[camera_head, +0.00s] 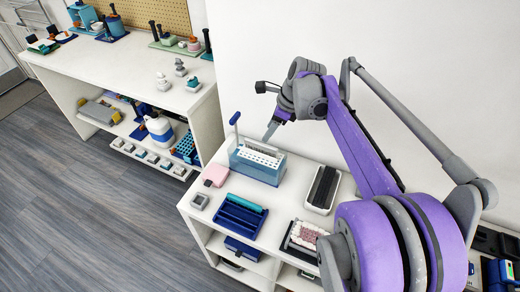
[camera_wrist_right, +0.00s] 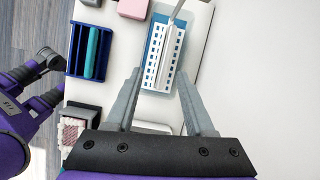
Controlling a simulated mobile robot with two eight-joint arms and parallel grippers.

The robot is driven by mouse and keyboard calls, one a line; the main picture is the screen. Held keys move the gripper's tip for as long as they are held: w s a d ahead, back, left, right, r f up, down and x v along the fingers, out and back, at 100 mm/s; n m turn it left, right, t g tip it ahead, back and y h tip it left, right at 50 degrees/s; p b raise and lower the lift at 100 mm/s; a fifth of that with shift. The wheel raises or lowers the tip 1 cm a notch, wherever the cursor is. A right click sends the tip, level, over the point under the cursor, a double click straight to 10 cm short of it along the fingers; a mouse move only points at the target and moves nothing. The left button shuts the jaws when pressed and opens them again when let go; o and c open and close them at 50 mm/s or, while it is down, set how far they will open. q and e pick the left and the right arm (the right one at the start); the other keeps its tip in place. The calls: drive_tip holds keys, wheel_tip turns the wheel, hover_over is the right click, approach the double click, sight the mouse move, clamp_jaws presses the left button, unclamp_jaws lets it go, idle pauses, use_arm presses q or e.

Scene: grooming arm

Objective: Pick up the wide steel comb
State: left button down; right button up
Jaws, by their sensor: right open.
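I cannot single out the wide steel comb for certain. A translucent blue box (camera_head: 257,165) with a white slotted rack stands at the back of the white table, and a blue-capped upright piece (camera_head: 235,119) rises at its left end. In the right wrist view, the box (camera_wrist_right: 153,45) lies just beyond the fingertips, with a pale bar along the slotted rack (camera_wrist_right: 165,60). My right gripper (camera_head: 270,134) hangs above the box, apart from it. In the wrist view its two fingers (camera_wrist_right: 160,76) are spread wide with nothing held between them.
On the white table (camera_head: 262,240) are a pink block (camera_head: 215,174), a grey square piece (camera_head: 200,201), a blue tray (camera_head: 240,216) with a teal bar, and a dark slotted pad (camera_head: 323,186). A pink-and-white piece (camera_head: 308,235) lies nearer. The wall stands close behind.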

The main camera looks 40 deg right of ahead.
sight(261, 144)
drive_tip(key=shift+w+d+m, duration=0.2)
drive_tip(key=shift+d+m, duration=0.4)
drive_tip(key=shift+d, duration=0.1)
drive_tip(key=shift+w+d+f, duration=0.15)
drive_tip(key=shift+f, duration=0.1)
drive_tip(key=shift+m, duration=0.3)
drive_tip(key=x, duration=1)
drive_tip(key=shift+a, duration=0.25)
drive_tip(key=shift+f+b, duration=0.3)
drive_tip(key=shift+b, duration=0.1)
clamp_jaws()
